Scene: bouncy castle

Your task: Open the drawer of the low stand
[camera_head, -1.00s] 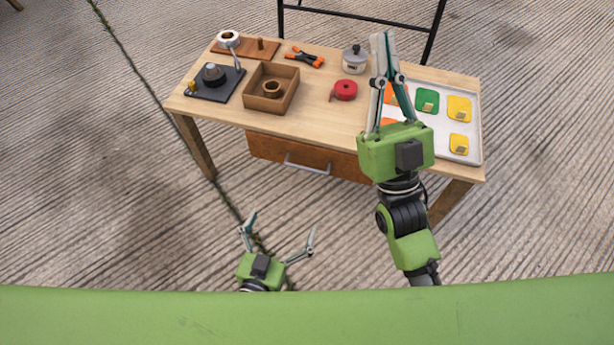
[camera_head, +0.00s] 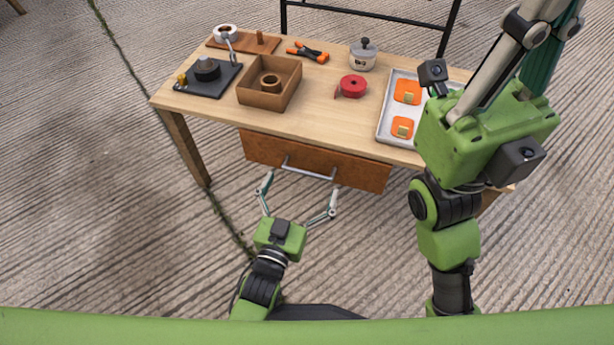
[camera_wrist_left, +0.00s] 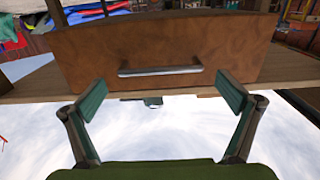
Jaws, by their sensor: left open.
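The low stand is a light wooden table (camera_head: 322,118) with a brown drawer (camera_head: 352,172) under its front edge. The drawer looks shut. Its metal bar handle (camera_head: 308,172) runs across the front; it also shows near the middle of the left wrist view (camera_wrist_left: 160,71). My left gripper (camera_head: 301,185) is open and empty, just in front of the drawer. In the left wrist view its fingers (camera_wrist_left: 160,95) stand left and right of the handle, apart from it. My right gripper (camera_head: 530,55) is raised over the table's right side; its fingertips are out of frame.
On the table are a brown open box (camera_head: 285,97), a black base (camera_head: 222,82), a red tape roll (camera_head: 353,86), a lidded pot (camera_head: 363,56), orange clamps (camera_head: 308,52) and a metal tray (camera_head: 384,122) with coloured pieces. The floor before the table is clear.

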